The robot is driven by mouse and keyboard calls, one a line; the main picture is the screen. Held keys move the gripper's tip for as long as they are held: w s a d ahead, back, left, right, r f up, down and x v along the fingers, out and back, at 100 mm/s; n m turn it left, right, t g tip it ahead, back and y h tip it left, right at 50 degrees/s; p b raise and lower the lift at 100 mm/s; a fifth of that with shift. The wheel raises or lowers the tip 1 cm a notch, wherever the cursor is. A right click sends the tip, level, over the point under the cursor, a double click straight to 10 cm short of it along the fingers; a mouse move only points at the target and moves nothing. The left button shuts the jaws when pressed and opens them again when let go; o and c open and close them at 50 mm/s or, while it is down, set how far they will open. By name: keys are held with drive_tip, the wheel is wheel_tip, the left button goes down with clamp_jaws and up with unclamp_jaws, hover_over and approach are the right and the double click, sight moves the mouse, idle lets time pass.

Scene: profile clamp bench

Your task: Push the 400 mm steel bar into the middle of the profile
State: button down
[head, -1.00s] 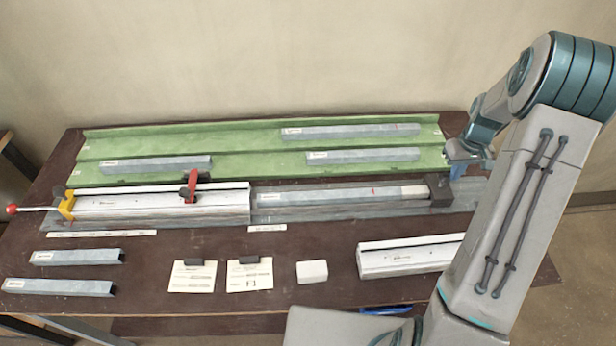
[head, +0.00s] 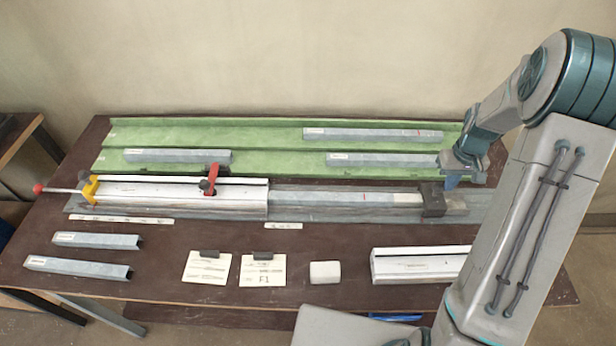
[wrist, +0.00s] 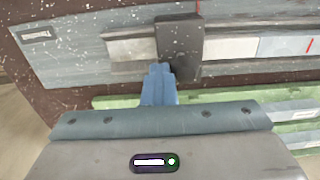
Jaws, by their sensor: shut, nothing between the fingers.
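The white profile (head: 170,190) lies on a grey base at the left of the bench. The steel bar (head: 315,198), blue-grey with a red mark, lies in line with it. Its left end is hidden in the profile's right end. A paler length (head: 395,200) runs from the bar to a dark block (head: 433,200). My gripper (head: 450,182) is shut and empty at the block. In the wrist view, my fingers (wrist: 158,70) meet or overlap the edge of the block (wrist: 180,40); contact is unclear. The bar (wrist: 285,45) shows at the right there.
A red clamp (head: 209,178) sits on the profile, and a yellow stop (head: 90,188) with a red-knobbed rod is at its left end. Behind is a green tray (head: 270,141) with several bars. Cards, a pale block (head: 325,272) and a second profile (head: 420,264) lie in front.

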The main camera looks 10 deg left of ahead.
hover_over(410, 198)
drive_tip(key=shift+p, duration=0.3)
drive_tip(key=shift+s+a+b, duration=0.45)
drive_tip(key=shift+s+a, duration=0.5)
drive_tip(key=shift+a, duration=3.85)
drive_tip(key=shift+s+a+b, duration=0.4)
drive_tip(key=shift+s+a, duration=0.55)
drive_tip(key=shift+a, duration=3.85)
drive_tip(key=shift+s+a+b, duration=0.45)
drive_tip(key=shift+s+a, duration=0.5)
drive_tip(key=shift+a, duration=3.85)
drive_tip(key=shift+s+a, duration=0.1)
drive_tip(key=shift+a, duration=0.4)
drive_tip(key=shift+d, duration=0.15)
drive_tip(key=shift+d, duration=0.6)
wheel_tip(410, 198, up, 7)
drive_tip(key=p, duration=0.3)
drive_tip(key=shift+p, duration=0.35)
